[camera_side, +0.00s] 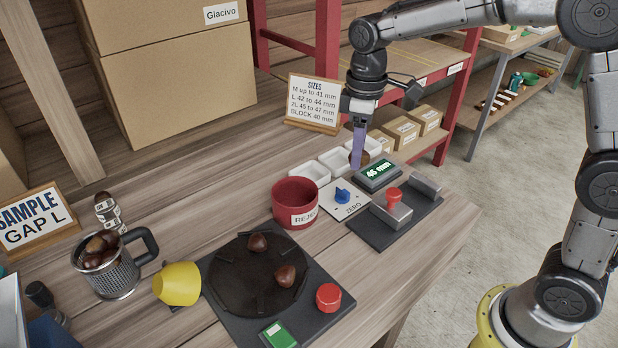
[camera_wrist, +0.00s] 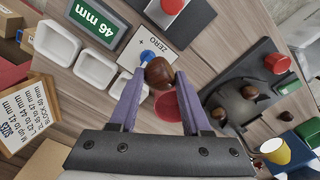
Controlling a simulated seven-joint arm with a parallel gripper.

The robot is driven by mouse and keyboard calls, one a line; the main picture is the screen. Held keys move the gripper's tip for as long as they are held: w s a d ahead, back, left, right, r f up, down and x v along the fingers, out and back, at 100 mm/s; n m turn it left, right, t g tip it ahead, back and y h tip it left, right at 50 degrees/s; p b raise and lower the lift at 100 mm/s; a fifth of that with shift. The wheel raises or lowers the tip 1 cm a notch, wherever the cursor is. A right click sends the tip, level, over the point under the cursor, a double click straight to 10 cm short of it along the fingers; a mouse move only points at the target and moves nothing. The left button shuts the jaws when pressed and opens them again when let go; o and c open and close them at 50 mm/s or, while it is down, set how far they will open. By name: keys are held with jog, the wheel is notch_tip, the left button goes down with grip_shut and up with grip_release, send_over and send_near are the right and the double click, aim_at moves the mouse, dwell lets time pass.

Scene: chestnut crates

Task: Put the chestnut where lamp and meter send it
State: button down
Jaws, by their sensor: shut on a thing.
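My gripper (camera_side: 358,160) is shut on a brown chestnut (camera_wrist: 159,73), held between the purple fingertips. In the side view the chestnut is partly hidden by a finger, near the rightmost white tray. Three white trays (camera_side: 308,174) stand in a row; they also show empty in the wrist view (camera_wrist: 56,43). The meter display (camera_side: 378,173) reads 46 mm. A card (camera_side: 313,103) lists M up to 41, L 42 to 44, 2L 45 to 47, BLOCK 40 mm.
A red REJECT pot (camera_side: 283,205) stands beside the ZERO plate with a blue knob (camera_side: 343,194). The dark gauge base (camera_side: 371,230) carries a red knob. Two chestnuts lie on the black turntable (camera_side: 238,282). A metal mug (camera_side: 122,279) holds several chestnuts.

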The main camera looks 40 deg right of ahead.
jog(key=w+f, duration=0.3)
jog(key=w, duration=0.1)
jog(key=w+f, duration=0.3)
jog(key=w, duration=0.1)
jog(key=w+a+f, duration=0.1)
jog(key=w+f, duration=0.2)
jog(key=w, duration=0.2)
jog(key=shift+w+f, duration=0.3)
jog(key=shift+f, duration=0.05)
jog(key=shift+w+f, duration=0.1)
jog(key=shift+f, duration=1.5)
jog(key=c, duration=0.6)
grip_release()
jog(key=shift+f, duration=0.1)
jog(key=shift+c, duration=0.2)
